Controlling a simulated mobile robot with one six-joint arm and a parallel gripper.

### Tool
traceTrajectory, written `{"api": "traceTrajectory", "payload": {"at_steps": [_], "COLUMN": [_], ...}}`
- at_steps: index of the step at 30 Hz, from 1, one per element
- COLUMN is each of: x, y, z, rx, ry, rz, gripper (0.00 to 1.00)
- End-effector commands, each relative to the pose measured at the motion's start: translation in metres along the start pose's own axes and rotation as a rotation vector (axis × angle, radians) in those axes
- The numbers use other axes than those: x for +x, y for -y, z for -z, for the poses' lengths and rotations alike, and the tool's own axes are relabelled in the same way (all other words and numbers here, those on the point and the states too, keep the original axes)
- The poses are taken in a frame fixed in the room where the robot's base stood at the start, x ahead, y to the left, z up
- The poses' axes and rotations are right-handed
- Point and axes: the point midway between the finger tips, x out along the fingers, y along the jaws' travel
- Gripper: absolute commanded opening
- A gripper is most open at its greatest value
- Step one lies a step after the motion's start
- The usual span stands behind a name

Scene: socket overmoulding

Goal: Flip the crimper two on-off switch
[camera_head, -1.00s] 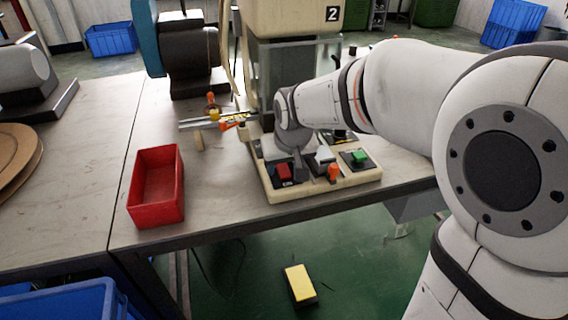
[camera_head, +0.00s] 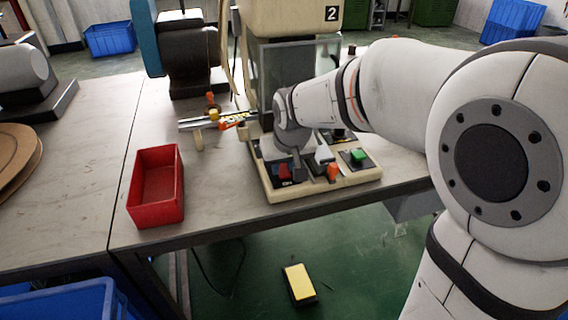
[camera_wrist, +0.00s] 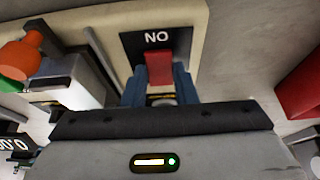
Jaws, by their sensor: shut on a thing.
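Crimper two (camera_head: 292,22), a cream machine marked "2", stands on the table with its cream base panel (camera_head: 310,190) in front. The red on-off switch (camera_head: 285,171) sits at the front left of this panel. In the wrist view the red switch (camera_wrist: 159,68) lies on a black plate whose lettering reads upside down. My gripper (camera_wrist: 160,92) reaches down over the switch, with its blue fingers on both sides of the red rocker. The fingers are shut on the switch. In the head view my wrist partly hides the fingertips.
A green button (camera_head: 358,155) and an orange knob (camera_head: 333,171) sit close by on the panel. A red bin (camera_head: 157,207) stands to the left on the table. A yellow-topped pedal (camera_head: 299,282) lies on the floor.

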Motion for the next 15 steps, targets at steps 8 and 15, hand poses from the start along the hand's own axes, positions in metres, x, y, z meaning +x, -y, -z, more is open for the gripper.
{"api": "traceTrajectory", "payload": {"at_steps": [8,15], "x": [-0.0061,-0.0049], "y": [0.0001,-0.0001], "z": [0.0069,0.0108], "rx": [-0.001,-0.001], "ry": [0.139,0.28], "rz": [0.0,0.0], "gripper": [0.03,0.03]}}
